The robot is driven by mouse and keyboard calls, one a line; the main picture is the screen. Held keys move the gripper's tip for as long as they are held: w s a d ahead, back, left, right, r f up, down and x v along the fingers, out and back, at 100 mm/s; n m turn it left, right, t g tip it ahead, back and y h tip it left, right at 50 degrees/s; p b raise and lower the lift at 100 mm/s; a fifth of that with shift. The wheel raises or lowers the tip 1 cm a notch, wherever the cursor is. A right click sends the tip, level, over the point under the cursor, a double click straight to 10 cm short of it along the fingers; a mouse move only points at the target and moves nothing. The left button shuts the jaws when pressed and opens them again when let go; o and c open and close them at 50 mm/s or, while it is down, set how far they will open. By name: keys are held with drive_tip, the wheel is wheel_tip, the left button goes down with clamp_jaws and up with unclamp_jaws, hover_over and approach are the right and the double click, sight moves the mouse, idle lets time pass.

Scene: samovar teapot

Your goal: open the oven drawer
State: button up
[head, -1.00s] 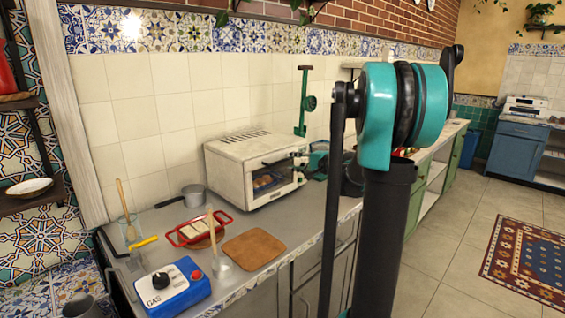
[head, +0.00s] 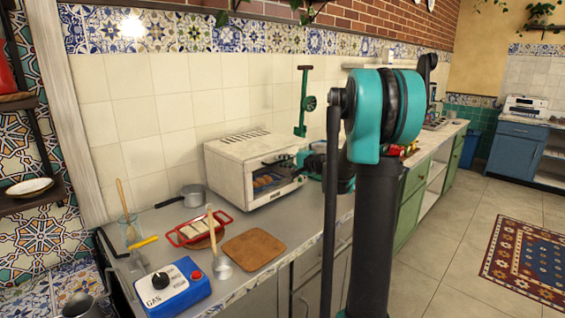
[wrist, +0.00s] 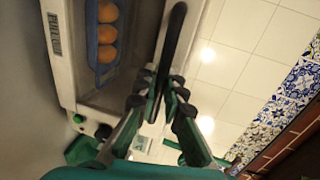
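The oven (head: 232,163) is a small white toaster oven on the counter, with a glass front and orange-brown round food showing inside. In the wrist view its front (wrist: 66,60) lies on the left, with orange round items on a blue tray (wrist: 95,35) behind the glass. My gripper (head: 299,158) is at the oven's right front, beside the upper part of the door. In the wrist view the fingers of my gripper (wrist: 162,85) lie close around a long dark bar (wrist: 174,35), which looks like the door handle. Whether they press on it is unclear. The door looks closed.
A red tray (head: 199,229), wooden board (head: 254,249), blue gas box (head: 172,287) and grey pot (head: 193,194) stand on the counter left and in front of the oven. A tiled wall (head: 150,85) is behind it. Open floor lies to the right.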

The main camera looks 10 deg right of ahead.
drive_tip(key=shift+s, duration=0.1)
clamp_jaws()
drive_tip(key=f+v, duration=0.2)
drive_tip(key=v, duration=0.7)
drive_tip(key=f+v, duration=0.1)
drive_tip(key=v, duration=0.8)
drive_tip(key=shift+s+d+f, duration=0.25)
drive_tip(key=shift+s+f, duration=0.05)
drive_tip(key=shift+f, duration=0.05)
drive_tip(key=o, duration=0.7)
unclamp_jaws()
drive_tip(key=v, duration=1.2)
